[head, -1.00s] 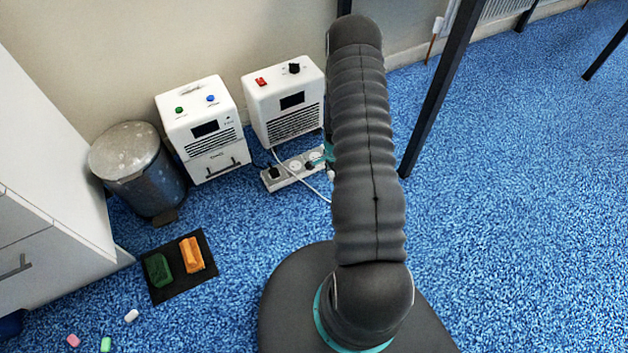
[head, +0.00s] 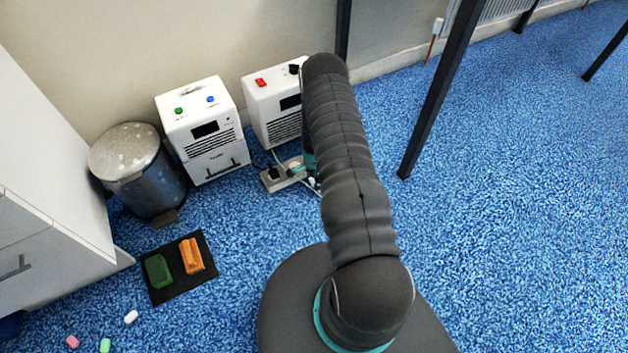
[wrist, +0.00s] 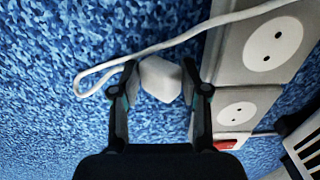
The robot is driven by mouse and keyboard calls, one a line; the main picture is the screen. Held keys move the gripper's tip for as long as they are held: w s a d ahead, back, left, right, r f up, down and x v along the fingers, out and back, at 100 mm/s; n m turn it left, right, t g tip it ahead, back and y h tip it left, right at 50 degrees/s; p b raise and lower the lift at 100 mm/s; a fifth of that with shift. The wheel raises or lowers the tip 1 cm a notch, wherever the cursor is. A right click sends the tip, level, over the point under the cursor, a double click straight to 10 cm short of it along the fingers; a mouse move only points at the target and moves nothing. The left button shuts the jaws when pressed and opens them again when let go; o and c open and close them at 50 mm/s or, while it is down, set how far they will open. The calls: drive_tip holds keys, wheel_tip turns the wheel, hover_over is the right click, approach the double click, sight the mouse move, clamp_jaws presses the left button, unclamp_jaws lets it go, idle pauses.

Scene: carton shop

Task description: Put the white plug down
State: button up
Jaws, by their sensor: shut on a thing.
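The white plug (wrist: 160,79) is between the two fingertips of my gripper (wrist: 158,82) in the wrist view. The gripper is shut on it, and a white cable loops beside it. The plug is left of the power strip (wrist: 226,65), over blue carpet; I cannot tell whether it touches the floor. Two sockets on the strip show empty in the wrist view, near a red switch (wrist: 225,144). In the head view the power strip (head: 270,182) is partly hidden by my arm, and the plug cannot be made out.
Two white boxes with knobs or buttons (head: 203,130) (head: 270,105) stand against the wall by the strip. A pedal bin (head: 145,175) and a black mat (head: 160,294) with green and orange blocks are at left. A dark table leg (head: 430,125) stands at right. Open carpet lies between.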

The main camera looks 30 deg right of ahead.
drive_tip(key=shift+f+b, duration=0.3)
drive_tip(key=shift+b, duration=0.1)
drive_tip(key=shift+f+b, duration=0.3)
drive_tip(key=shift+b, duration=0.1)
drive_tip(key=o, duration=1.3)
drive_tip(key=shift+c, duration=0.2)
drive_tip(key=shift+r, duration=0.1)
